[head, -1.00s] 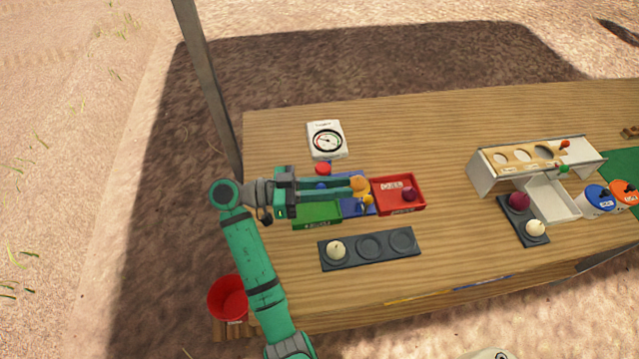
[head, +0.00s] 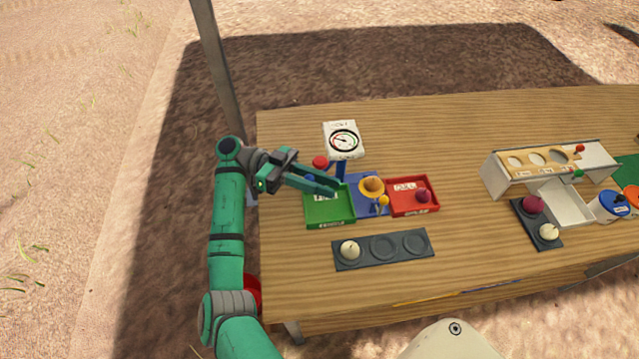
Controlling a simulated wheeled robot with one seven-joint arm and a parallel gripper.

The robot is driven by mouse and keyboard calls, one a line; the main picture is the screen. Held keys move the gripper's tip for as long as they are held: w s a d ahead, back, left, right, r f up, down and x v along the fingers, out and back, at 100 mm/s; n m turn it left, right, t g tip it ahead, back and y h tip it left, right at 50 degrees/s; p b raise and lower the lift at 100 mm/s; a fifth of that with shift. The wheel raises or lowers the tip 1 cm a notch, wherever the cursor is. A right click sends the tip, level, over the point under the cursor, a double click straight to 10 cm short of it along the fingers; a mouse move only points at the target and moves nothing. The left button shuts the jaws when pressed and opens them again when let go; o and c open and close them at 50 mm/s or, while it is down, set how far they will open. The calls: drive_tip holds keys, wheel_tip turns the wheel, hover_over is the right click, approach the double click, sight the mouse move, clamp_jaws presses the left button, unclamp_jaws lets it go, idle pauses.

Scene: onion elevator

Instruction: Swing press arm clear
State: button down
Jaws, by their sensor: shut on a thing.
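My gripper (head: 333,188) reaches in from the left, over the back of the green tray (head: 336,212). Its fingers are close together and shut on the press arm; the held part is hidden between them. A red knob (head: 320,162) and a blue knob (head: 309,178) show just behind the fingers. A blue post (head: 341,168) stands beyond the fingertips, below the white dial gauge (head: 343,140). An orange, cup-like piece (head: 371,187) and a small yellow piece (head: 383,201) are on the blue base (head: 360,208), to the right of the fingertips.
A red tray (head: 407,205) holding a purple onion (head: 423,195) is on the right. A dark three-socket rack (head: 342,265) with one white onion (head: 349,250) lies in front. A sizing stand (head: 502,180) is farther right. The tabletop between is clear.

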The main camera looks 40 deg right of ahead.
drive_tip(key=shift+w+a+m+y, duration=0.1)
drive_tip(key=shift+w+m+y, duration=0.2)
drive_tip(key=shift+y, duration=0.1)
drive_tip(key=c, duration=1.6)
unclamp_jaws()
drive_tip(key=shift+v, duration=5.3)
drive_tip(key=shift+f, duration=0.15)
